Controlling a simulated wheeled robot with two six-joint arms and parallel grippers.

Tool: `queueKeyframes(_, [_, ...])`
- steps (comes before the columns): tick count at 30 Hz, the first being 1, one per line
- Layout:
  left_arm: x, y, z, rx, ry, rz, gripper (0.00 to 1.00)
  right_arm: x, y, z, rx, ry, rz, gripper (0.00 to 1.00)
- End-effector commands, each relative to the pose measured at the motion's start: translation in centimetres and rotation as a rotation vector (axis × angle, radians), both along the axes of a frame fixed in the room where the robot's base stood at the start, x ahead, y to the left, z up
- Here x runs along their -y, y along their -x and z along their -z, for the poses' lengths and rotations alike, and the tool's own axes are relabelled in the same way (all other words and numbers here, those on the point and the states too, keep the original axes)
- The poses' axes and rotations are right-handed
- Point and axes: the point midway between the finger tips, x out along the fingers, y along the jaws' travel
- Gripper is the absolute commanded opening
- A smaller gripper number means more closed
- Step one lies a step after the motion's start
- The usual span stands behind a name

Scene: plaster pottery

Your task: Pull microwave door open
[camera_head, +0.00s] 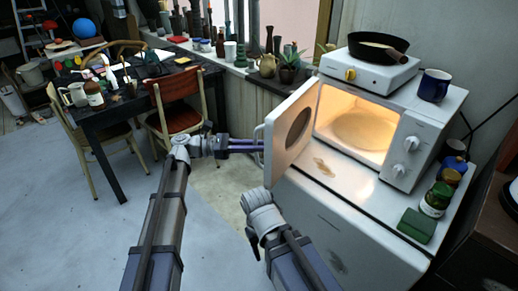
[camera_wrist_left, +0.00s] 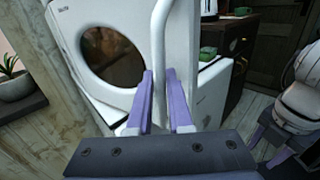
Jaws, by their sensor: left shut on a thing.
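The white microwave (camera_head: 388,135) stands on a white cabinet with its lit inside and round plate showing. Its door (camera_head: 293,132) stands open, swung out to the left, with a dark round window. My left gripper (camera_head: 260,146) is at the door's free edge, its purple fingers on the white handle (camera_head: 258,133). In the left wrist view, the handle (camera_wrist_left: 159,50) runs upright between the two fingers of the left gripper (camera_wrist_left: 159,100), and the door (camera_wrist_left: 70,15) is behind it.
A pan (camera_head: 377,44) on a hotplate (camera_head: 368,73) and a blue mug (camera_head: 434,86) stand on the microwave. A green sponge (camera_head: 416,225) and jars (camera_head: 436,199) sit at the cabinet's right. A red chair (camera_head: 176,92) and dark table stand left; floor between is clear.

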Motion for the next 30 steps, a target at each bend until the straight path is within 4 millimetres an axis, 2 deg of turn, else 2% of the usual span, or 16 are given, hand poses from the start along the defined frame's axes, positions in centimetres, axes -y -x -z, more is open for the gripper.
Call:
queueKeyframes(8, [-0.64,-1.01,0.02,-0.002,-0.001,-0.001,0.00,0.01,0.01,0.00,0.000,0.000,0.000,0.50])
queueKeyframes(22, [-0.67,-1.13,-0.01,-0.002,0.000,-0.002,0.00,0.00,0.00,-0.01,0.000,0.000,0.000,0.50])
queueKeyframes(23, [-0.67,-1.14,-0.01,-0.002,0.000,-0.002,0.22,0.00,0.00,-0.01,0.000,0.000,0.000,0.50])
queueKeyframes(30, [-0.66,-1.12,-0.01,-0.001,0.000,-0.001,0.47,0.00,0.00,-0.01,0.000,0.000,0.000,0.50])
